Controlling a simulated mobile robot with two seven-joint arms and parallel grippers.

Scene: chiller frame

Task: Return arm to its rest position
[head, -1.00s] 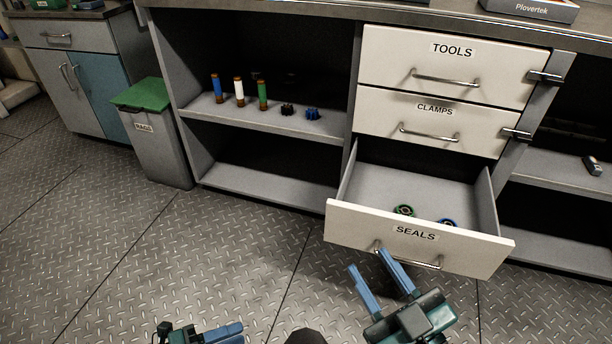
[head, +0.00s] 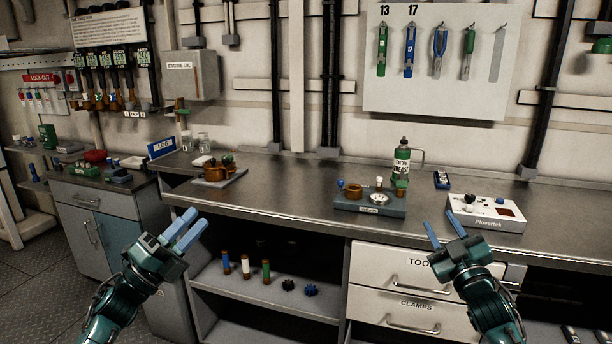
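My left gripper (head: 183,232) is raised at the left, in front of the workbench. Its two blue fingers point up and right, and nothing shows between them. My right gripper (head: 444,232) is raised in front of the TOOLS drawer (head: 378,267), near the bench's front edge. Its blue fingers are spread apart with nothing between them. Both arms come up from the bottom of the picture. The SEALS drawer is out of the picture below.
The metal workbench (head: 300,195) runs across the middle, carrying a grey tray (head: 370,205), a green grease bottle (head: 401,165) and a white Plovertek box (head: 487,213). Bottles and gears stand on the shelf (head: 270,298) below. The CLAMPS drawer (head: 400,314) is shut. Floor shows at lower left.

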